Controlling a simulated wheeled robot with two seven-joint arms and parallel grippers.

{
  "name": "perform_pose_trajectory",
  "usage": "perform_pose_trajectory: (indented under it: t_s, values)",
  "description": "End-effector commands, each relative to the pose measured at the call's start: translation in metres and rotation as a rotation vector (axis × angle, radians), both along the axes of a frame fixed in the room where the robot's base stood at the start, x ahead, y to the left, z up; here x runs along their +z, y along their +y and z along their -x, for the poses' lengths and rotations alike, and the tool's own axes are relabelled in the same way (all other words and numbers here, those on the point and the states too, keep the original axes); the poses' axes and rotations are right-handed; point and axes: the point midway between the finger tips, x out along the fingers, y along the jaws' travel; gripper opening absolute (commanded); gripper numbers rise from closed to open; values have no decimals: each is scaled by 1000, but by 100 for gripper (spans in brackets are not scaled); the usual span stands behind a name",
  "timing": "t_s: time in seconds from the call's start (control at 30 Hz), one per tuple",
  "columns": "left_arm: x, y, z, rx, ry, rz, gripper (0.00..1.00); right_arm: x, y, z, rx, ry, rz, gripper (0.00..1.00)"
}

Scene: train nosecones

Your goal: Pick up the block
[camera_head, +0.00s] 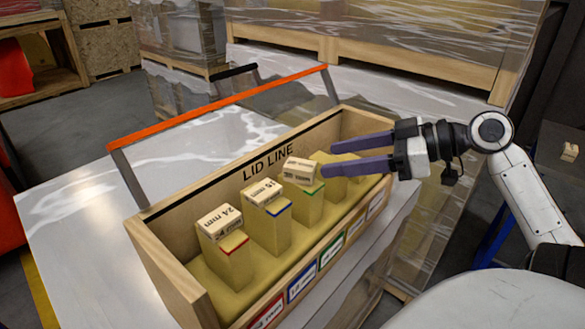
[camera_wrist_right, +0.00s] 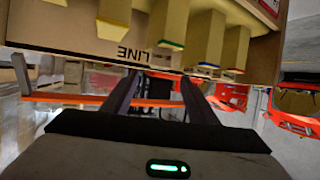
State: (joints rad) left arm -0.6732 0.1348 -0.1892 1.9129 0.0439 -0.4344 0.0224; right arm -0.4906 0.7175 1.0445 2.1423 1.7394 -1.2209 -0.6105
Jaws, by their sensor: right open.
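A wooden crate (camera_head: 160,248) marked "LID LINE" holds a row of yellow posts with coloured bands. Pale wooden blocks cap three posts: one reading 24 mm (camera_head: 219,222) above a red band, one reading 18 mm (camera_head: 262,193) above a blue band, and a tilted third block (camera_head: 301,171) above a green band. My right gripper (camera_head: 329,161) is open, its purple fingers reaching left over the crate's right end. Its tips are just right of the third block. In the right wrist view nothing shows held between the fingers (camera_wrist_right: 165,80). Another small block (camera_head: 570,151) lies at the far right.
The crate stands on a pale, shiny table top (camera_head: 80,215). A bar with an orange grip (camera_head: 225,103) rises behind the crate. Wrapped pallets (camera_head: 390,35) stand at the back and a wooden shelf (camera_head: 40,60) at the upper left.

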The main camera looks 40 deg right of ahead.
Motion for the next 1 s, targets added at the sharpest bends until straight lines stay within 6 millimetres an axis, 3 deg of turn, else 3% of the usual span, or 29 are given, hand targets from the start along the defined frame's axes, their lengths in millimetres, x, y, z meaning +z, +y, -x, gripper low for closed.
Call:
perform_pose_trajectory:
  t_s: [0.2, 0.63, 0.97, 1.0]
  values:
    - [-3, 0, 10, -1, 19, 0, 31, -11, 13, -25, -1, 2, -1, 53]
    - [1, 0, 11, -2, 23, 0, 31, -33, 32, -64, -2, 2, -1, 53]
    - [2, -1, 9, -2, 20, -1, 31, -37, 35, -71, -5, 2, -3, 53]
    - [2, -1, 9, -2, 19, 0, 31, -37, 35, -71, -5, 2, -3, 50]
